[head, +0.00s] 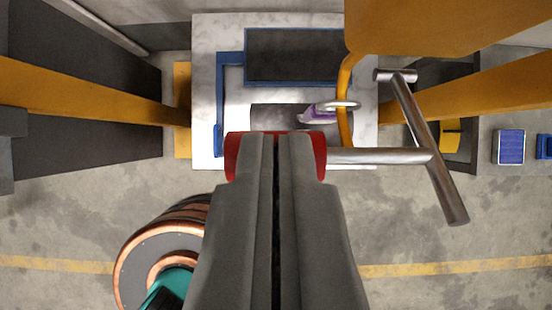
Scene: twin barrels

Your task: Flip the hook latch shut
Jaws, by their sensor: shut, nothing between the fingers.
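My gripper (277,140) is shut and empty, its two grey fingers side by side in the middle of the head view. A red part (318,158) shows on both sides of the fingertips; the fingers hide its middle, and I cannot tell whether they touch it. From its right side runs a horizontal steel bar (380,156), which meets a slanted steel rod (424,144) with a short crosspiece (395,75) at its top. A small pale ring-like piece (340,104) sits above the red part, beside a curved yellow bar. I cannot tell which piece is the hook latch.
A white marbled panel (205,95) with a blue-edged dark plate (295,55) lies behind the fingertips. Yellow beams (90,92) flank it. A copper-ringed round object (150,255) stands at lower left. Concrete floor (500,215) is clear at lower right.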

